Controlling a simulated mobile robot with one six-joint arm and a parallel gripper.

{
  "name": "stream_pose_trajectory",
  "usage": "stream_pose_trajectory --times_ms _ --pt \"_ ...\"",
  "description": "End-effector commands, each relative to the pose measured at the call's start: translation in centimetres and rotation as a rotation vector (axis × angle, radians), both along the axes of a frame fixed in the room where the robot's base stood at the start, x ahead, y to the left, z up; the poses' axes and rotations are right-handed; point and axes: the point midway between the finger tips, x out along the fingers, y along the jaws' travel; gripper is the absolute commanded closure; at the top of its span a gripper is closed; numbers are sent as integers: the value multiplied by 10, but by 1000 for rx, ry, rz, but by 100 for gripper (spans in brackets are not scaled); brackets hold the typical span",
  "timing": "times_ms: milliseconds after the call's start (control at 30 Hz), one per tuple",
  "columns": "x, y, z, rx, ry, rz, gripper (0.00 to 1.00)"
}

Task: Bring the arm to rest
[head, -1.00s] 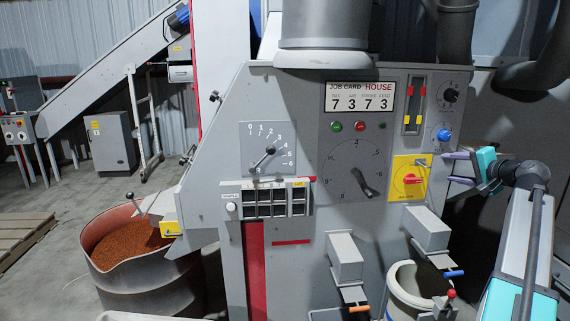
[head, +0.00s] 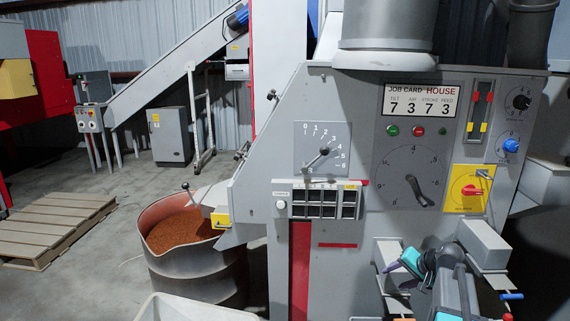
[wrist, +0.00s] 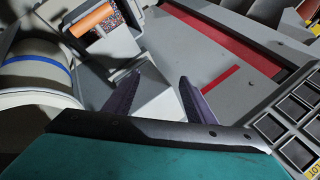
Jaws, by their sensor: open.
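My gripper (head: 388,268) is in front of the lower part of the grey machine panel (head: 350,120), beside the grey sample spouts. The left grey spout box (head: 390,252) is partly hidden behind my gripper and arm in the head view. The right spout box (head: 482,240) stands just right of my arm.
The black-windowed sampler (head: 328,203) is on the panel. A drum of brown granules (head: 180,270) stands at left, with open floor beyond.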

Motion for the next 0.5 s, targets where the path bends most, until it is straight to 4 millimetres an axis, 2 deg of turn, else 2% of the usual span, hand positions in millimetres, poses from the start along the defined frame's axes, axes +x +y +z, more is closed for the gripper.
stream_pose_trajectory --times_ms 33,100,267,500 --pt "-8 19 -18 -16 30 32 50" --pt "-17 40 -38 -44 67 73 50" --pt "-44 86 -86 -113 156 176 50" --pt "-99 149 -153 -237 289 350 50"
